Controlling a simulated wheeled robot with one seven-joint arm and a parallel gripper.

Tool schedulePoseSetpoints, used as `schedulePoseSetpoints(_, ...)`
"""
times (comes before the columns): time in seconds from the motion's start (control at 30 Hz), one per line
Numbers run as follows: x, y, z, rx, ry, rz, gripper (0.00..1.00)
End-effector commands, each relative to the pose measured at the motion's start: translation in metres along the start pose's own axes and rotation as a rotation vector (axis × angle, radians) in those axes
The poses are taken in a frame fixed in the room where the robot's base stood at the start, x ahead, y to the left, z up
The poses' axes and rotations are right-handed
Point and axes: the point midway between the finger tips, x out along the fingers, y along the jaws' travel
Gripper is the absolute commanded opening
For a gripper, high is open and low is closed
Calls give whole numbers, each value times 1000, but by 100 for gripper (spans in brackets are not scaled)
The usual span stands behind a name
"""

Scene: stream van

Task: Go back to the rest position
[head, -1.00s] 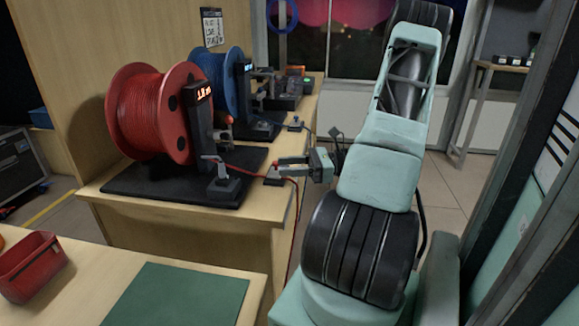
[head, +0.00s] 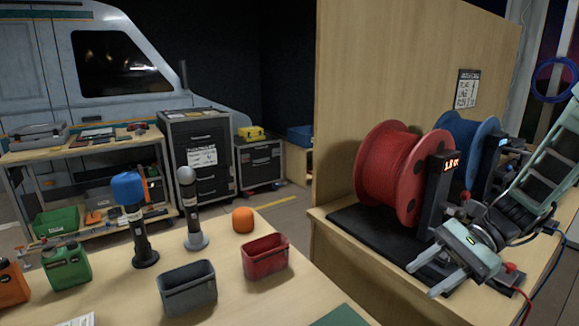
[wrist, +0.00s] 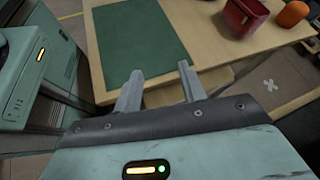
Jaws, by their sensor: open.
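My gripper (head: 430,273) is at the right of the head view, in front of the bench with the cable reels. Its two fingers are spread apart with nothing between them. In the wrist view my gripper (wrist: 158,88) also shows empty, with the fingers pointing toward the near edge of the table with the green mat (wrist: 140,43). The red cable reel (head: 388,175) stands upright behind my gripper on a black base. A blue cable reel (head: 462,138) stands beyond it. A red cable (head: 515,285) shows by my arm, and part of its run is hidden.
The front table (head: 225,285) holds a red bin (head: 265,258), a grey bin (head: 188,288), an orange ball-like thing (head: 243,219), two microphones on stands and a green can (head: 67,263). Black cases (head: 200,155) stand behind. A wooden panel (head: 400,75) rises behind the reels.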

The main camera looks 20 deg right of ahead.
Motion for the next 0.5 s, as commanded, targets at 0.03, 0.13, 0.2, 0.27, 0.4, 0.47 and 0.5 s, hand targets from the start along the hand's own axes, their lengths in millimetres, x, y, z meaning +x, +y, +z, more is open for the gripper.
schedulePoseSetpoints(0.03, 16, 0, 21, -81, 34, 103, 41)
schedulePoseSetpoints(0.13, 44, 8, 47, -244, 102, 284, 41)
schedulePoseSetpoints(0.2, 61, 14, 64, -368, 148, 405, 41)
schedulePoseSetpoints(0.27, 74, 21, 79, -480, 184, 503, 41)
schedulePoseSetpoints(0.4, 97, 36, 110, -764, 258, 711, 41)
schedulePoseSetpoints(0.47, 106, 43, 124, -894, 285, 791, 41)
schedulePoseSetpoints(0.5, 111, 47, 133, -985, 301, 841, 41)
